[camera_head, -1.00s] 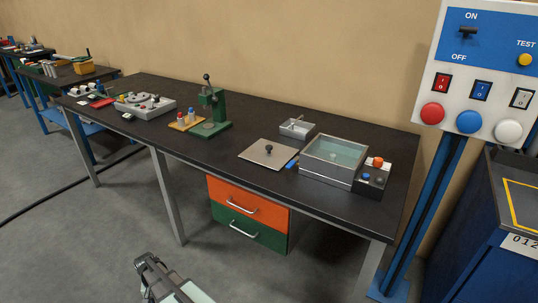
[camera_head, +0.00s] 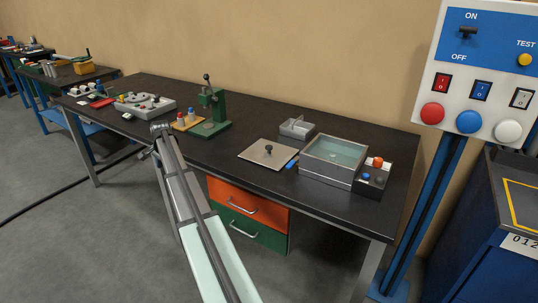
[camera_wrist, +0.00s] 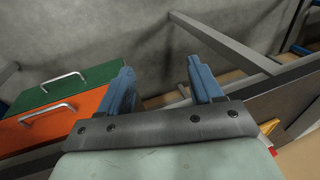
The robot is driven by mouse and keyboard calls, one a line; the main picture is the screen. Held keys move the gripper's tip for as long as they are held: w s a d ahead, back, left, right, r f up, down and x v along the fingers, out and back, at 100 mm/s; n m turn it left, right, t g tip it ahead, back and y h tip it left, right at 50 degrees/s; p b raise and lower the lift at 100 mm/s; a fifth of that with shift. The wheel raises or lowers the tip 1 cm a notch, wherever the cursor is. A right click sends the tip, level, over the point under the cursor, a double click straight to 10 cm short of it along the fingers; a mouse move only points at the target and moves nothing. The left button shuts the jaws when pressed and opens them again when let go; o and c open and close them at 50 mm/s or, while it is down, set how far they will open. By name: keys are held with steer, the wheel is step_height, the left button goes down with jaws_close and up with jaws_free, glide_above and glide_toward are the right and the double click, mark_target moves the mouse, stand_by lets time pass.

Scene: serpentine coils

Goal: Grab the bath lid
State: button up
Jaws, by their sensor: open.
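The bath lid (camera_head: 262,155) is a flat square grey plate with a dark knob (camera_head: 269,149) on top. It lies on the dark workbench in the head view, left of the bath (camera_head: 333,162), a grey box holding bluish liquid. My gripper (camera_head: 160,132) is in front of the bench's front edge, well left of the lid and apart from it. In the wrist view my gripper (camera_wrist: 165,85) shows two blue fingers spread apart with nothing between them. The lid does not show in the wrist view.
A green press (camera_head: 212,112) stands behind and right of my gripper, beside a small tray with coloured bottles. A small grey box (camera_head: 296,129) sits behind the lid. Orange and green drawers (camera_head: 248,205) hang under the bench. A control box with an orange knob (camera_head: 377,161) adjoins the bath.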

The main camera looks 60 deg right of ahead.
steer(key=s+d+r+m, duration=0.2)
steer(key=s+d+r, duration=0.3)
steer(key=d, duration=0.5)
step_height(320, 180, up, 13)
steer(key=m+g, duration=0.3)
steer(key=m, duration=0.4)
glide_above(269, 146)
steer(key=shift+y, duration=0.4)
step_height(269, 146, down, 14)
steer(key=shift+r, duration=0.15)
jaws_close()
